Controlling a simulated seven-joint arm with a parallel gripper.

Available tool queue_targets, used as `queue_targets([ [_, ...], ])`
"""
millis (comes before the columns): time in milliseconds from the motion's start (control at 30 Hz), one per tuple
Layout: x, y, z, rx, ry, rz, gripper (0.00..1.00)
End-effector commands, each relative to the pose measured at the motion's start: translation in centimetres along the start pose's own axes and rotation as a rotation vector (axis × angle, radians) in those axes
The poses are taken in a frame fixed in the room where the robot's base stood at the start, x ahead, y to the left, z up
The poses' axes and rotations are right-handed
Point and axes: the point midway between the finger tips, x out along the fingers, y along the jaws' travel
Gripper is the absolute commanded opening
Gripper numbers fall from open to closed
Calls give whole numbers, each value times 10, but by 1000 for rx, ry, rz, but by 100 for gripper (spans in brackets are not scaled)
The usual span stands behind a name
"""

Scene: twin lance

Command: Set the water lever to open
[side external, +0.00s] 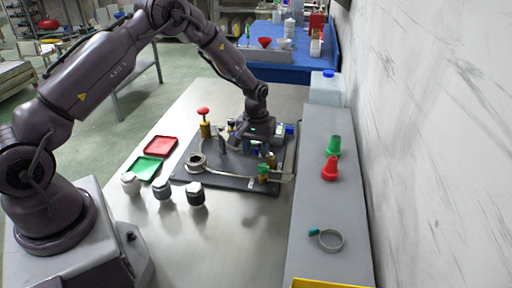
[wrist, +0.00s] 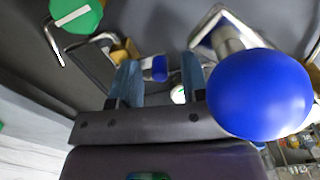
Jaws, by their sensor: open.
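My gripper (side external: 262,149) is low over the dark plate (side external: 235,183) that carries the valves and fittings. In the wrist view its two blue-grey fingers (wrist: 160,72) are spread apart. A small blue-ended part (wrist: 153,68) shows between and beyond the fingertips; whether they touch it is unclear. A large blue ball knob (wrist: 260,95) on a metal stem is close to the camera, right of the fingers. A green knob (wrist: 76,14) sits at the upper left, near a brass fitting (wrist: 124,50). No label shows which is the water lever, and its position cannot be read.
A red-topped brass valve (side external: 204,120) stands at the plate's back left. Red (side external: 161,147) and green (side external: 146,168) trays and several jars lie to the left. The grey ledge (side external: 322,210) on the right holds green and red cones and a ring clamp.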

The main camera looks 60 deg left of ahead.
Motion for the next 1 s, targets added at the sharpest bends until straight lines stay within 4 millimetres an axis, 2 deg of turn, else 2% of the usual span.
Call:
queue_targets([
  [267,2,0,0,0,0,0,42],
  [400,1,0,0,0,0,0,10],
  [467,1,0,0,0,0,0,0],
  [767,1,0,-1,22,-1,0,0],
  [1000,1,-1,-5,133,-3,0,0],
])
